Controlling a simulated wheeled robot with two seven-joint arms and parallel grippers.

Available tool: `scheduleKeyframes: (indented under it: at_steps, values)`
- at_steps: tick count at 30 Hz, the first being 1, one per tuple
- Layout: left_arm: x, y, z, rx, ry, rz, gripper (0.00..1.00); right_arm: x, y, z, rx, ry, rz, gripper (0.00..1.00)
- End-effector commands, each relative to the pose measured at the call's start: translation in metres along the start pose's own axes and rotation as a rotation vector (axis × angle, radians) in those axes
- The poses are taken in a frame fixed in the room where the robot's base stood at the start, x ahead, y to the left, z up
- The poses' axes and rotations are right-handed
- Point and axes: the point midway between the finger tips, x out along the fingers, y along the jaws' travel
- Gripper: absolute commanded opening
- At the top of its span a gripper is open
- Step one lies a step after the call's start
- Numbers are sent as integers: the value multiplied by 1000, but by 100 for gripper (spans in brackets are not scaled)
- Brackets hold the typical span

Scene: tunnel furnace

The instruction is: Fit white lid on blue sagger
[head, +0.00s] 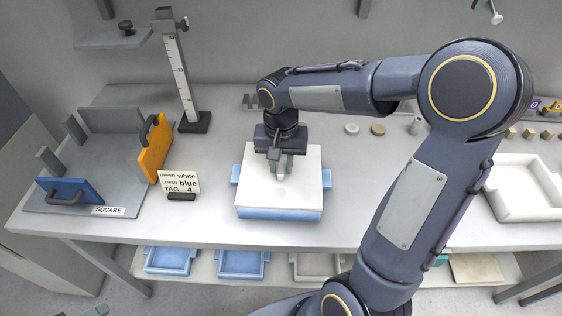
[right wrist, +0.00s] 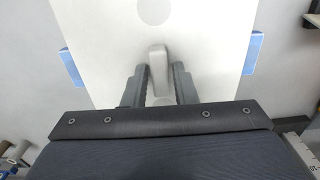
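The white lid (head: 305,190) lies over the blue sagger (head: 280,214) in the middle of the table. The sagger's blue front wall and side lugs show below and beside the lid, and the edges look lined up. I cannot tell whether any thin gap is left between them. My right gripper (head: 280,172) points down onto the lid. In the right wrist view, its two fingers (right wrist: 159,80) stand close on both sides of the lid's upright grip and look shut on it. Blue lugs (right wrist: 253,52) show past the lid. My left gripper is not in view.
A tag card (head: 179,182) reads upper white, lower blue, tag 4. A grey fixture with orange (head: 154,150) and blue (head: 70,192) handled plates stands left, near a height gauge (head: 182,80). A white tray (head: 522,190) is at right. Blue saggers (head: 240,264) sit on the lower shelf.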

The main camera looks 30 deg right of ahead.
Motion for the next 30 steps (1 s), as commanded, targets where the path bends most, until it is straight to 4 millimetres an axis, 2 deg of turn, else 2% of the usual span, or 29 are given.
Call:
scheduleKeyframes:
  at_steps: [1,3,13,24,30]
  values:
    - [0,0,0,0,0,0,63,0,0,0,0,0,0,32]
    - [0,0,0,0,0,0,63,0,0,0,0,0,0,41]
    - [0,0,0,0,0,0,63,-3,0,0,0,-1,1,41]
    - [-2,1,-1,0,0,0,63,-61,0,0,0,1,-1,41]
    - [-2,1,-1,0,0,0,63,-77,0,0,-1,1,0,41]
